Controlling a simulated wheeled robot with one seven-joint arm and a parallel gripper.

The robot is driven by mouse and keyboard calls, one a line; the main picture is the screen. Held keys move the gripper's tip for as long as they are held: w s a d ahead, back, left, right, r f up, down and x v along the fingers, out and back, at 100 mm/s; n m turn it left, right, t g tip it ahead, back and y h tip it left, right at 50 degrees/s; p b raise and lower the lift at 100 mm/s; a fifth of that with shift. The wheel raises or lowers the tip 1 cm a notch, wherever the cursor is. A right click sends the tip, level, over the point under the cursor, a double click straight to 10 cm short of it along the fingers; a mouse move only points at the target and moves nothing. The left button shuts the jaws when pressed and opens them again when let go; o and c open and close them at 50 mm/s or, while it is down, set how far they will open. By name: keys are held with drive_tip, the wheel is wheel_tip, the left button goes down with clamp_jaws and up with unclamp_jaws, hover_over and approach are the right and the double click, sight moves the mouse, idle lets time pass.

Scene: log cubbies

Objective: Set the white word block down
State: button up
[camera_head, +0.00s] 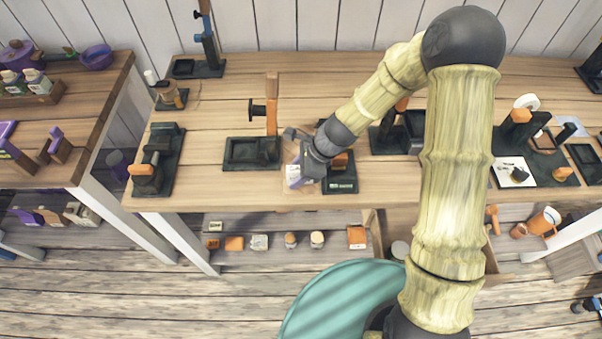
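My gripper (298,178) hangs at the end of my arm over the front middle of the wooden table (225,190). A small whitish block-like piece (293,171) with faint dark marks shows at its left side, apparently the white word block. It is too small to read. My wrist hides much of the fingers, so I cannot tell whether they are shut on it or whether it touches the table.
A dark tray (240,150) with an upright wooden post lies left of my gripper. A dark green stand (342,183) with an orange part is close on its right. Several small blocks and jars sit on the shelf below. Bare tabletop lies to the front left.

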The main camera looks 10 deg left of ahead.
sight(296, 168)
clamp_jaws()
wheel_tip(296, 168, up, 10)
drive_tip(key=shift+p, duration=0.3)
drive_tip(key=shift+w, duration=0.1)
idle(0.7)
